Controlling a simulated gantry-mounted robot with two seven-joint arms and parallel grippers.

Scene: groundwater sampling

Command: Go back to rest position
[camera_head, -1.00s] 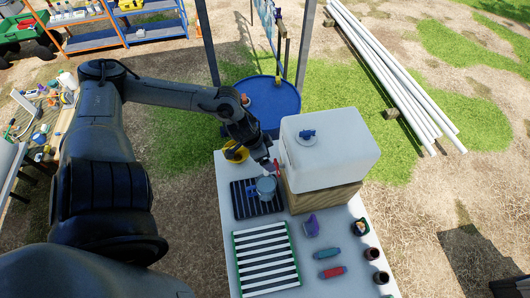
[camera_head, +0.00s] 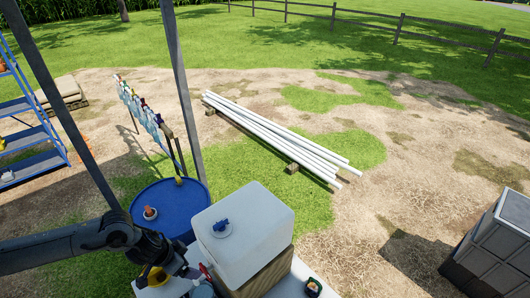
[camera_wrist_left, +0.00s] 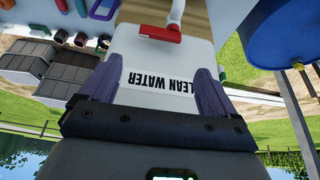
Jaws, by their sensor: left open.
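My left arm comes in from the left in the head view. Its gripper (camera_head: 186,271) is low beside the left side of the white clean-water tank (camera_head: 244,229). In the left wrist view, the two purple-grey fingers (camera_wrist_left: 155,92) are spread apart, with nothing held between them. The tank's upside-down "CLEAN WATER" label (camera_wrist_left: 158,80) shows beyond them, with a red tap handle (camera_wrist_left: 160,32) above it. A cup (camera_head: 203,291) shows partly at the head view's bottom edge, below the gripper. My right gripper is in neither view.
A blue barrel (camera_head: 165,204) stands behind the gripper, with metal posts nearby. Grey crates (camera_head: 497,250) stand at the right. The white table (camera_head: 290,285) is mostly cut off. Open ground lies right of the tank.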

